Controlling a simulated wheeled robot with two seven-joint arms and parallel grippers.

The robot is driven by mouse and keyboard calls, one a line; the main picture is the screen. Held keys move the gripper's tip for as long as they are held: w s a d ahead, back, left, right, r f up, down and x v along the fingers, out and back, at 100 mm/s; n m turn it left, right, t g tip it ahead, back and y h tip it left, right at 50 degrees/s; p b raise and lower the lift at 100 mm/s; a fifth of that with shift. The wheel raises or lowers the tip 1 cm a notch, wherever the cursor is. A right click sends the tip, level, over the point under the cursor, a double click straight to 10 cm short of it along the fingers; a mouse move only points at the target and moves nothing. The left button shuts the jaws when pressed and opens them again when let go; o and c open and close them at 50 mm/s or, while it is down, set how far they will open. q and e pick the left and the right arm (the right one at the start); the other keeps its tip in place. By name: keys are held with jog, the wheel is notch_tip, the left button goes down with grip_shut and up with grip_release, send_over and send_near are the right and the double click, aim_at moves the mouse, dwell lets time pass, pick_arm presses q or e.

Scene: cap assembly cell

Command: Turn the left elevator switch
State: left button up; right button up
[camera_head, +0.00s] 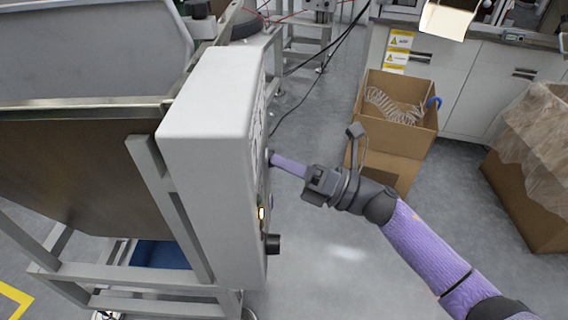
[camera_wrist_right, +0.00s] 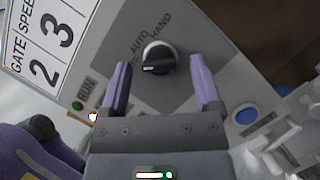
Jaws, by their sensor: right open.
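A black rotary switch (camera_wrist_right: 158,58) with a white mark is on the grey control panel in the right wrist view, with AUTO and HAND lettering beside it. My right gripper (camera_head: 277,160) points at the panel side of the white control box (camera_head: 208,140) in the head view. In the right wrist view, the open purple fingers of my right gripper (camera_wrist_right: 161,65) are to either side of the switch. I cannot tell whether they touch it. My left gripper is not in view.
A black knob (camera_head: 272,243) sticks out low on the box. The panel also has a blue button (camera_wrist_right: 245,116) and a green RUN lamp (camera_wrist_right: 76,105). An open cardboard box (camera_head: 398,142) stands behind my right arm. Clear floor (camera_head: 345,255) lies right of the control box.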

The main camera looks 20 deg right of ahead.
jog(key=shift+a, duration=0.15)
jog(key=shift+c, duration=1.2)
grip_shut()
pick_arm(q)
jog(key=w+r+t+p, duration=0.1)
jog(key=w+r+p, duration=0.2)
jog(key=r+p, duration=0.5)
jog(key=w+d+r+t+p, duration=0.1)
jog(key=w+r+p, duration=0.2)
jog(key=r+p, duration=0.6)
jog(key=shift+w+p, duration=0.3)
jog(key=shift+p, duration=0.45)
pick_arm(e)
jog(key=shift+r+m+g+h, duration=0.2)
jog(key=shift+m+g+h, duration=0.55)
jog(key=shift+m, duration=2.15)
jog(key=shift+r+m+g+h, duration=0.15)
jog(key=shift+m+g+h, duration=0.6)
jog(key=shift+m, duration=2.15)
jog(key=shift+r+m+g+h, duration=0.3)
jog(key=shift+m+h, duration=0.8)
jog(key=shift+m, duration=1.8)
jog(key=shift+f, duration=0.1)
